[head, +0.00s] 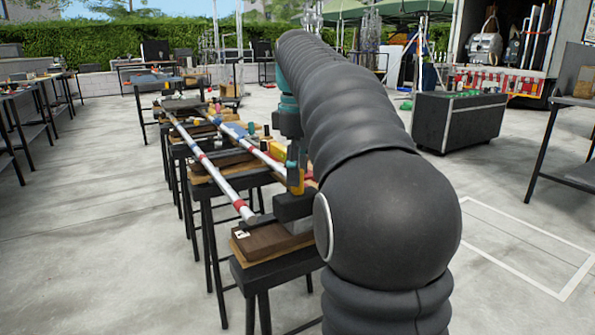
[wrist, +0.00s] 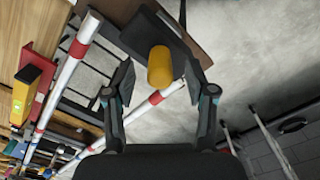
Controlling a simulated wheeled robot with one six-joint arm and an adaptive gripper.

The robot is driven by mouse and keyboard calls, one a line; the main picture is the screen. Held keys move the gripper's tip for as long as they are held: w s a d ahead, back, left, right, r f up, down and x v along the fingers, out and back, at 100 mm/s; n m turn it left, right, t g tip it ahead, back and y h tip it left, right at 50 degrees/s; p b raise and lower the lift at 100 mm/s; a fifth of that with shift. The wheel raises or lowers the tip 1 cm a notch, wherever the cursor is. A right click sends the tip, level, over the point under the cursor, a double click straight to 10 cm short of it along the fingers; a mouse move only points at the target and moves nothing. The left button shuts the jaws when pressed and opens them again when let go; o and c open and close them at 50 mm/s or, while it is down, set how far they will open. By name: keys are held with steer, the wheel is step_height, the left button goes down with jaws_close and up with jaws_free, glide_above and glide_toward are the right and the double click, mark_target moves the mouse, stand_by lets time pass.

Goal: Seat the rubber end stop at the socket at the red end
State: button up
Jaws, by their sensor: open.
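A yellow cylinder (wrist: 160,68) shows between my open gripper's (wrist: 158,63) fingers in the wrist view, with gaps on both sides. Yellow also shows below my arm in the head view (head: 296,180). I cannot tell whether this is the rubber end stop. A long white pole with red bands (head: 205,160) lies across the stands; its near end has a red band (head: 240,204) and a grey tip. The pole also shows at the left of the wrist view (wrist: 62,78). No socket can be made out clearly.
A second banded pole (head: 235,135) lies beside the first. A dark block (head: 293,206) sits near the yellow part. A brown wooden board (head: 262,245) tops the nearest stand. A black case (head: 460,120) stands to the right. Open concrete floor lies left.

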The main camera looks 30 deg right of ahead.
steer(key=shift+r, duration=3.55)
